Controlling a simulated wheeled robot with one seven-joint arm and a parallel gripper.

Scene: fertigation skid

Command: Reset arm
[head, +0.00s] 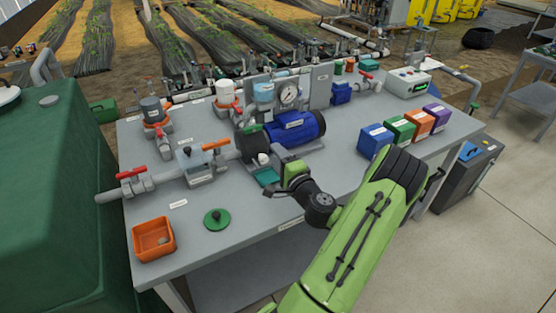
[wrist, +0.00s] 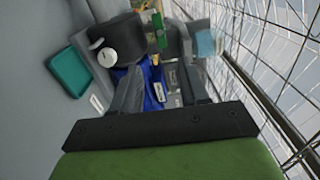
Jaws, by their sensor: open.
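My green arm reaches in from the lower right over the grey bench (head: 240,225). My gripper (wrist: 158,82) shows in the wrist view with its two dark fingers apart, and I see nothing held between them. Behind the fingers is the blue pump motor (wrist: 152,98), which in the head view (head: 295,128) sits at the middle of the bench. In the head view the gripper is beside the pump's front side, near a small teal tray (head: 267,176); its fingertips are hard to make out there. The teal tray also shows at left in the wrist view (wrist: 70,72).
An orange bin (head: 153,238) and a green disc (head: 216,219) lie front left. Blue (head: 376,140), green, orange and purple boxes stand at right. Wire mesh (wrist: 265,60) fills the wrist view's right.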

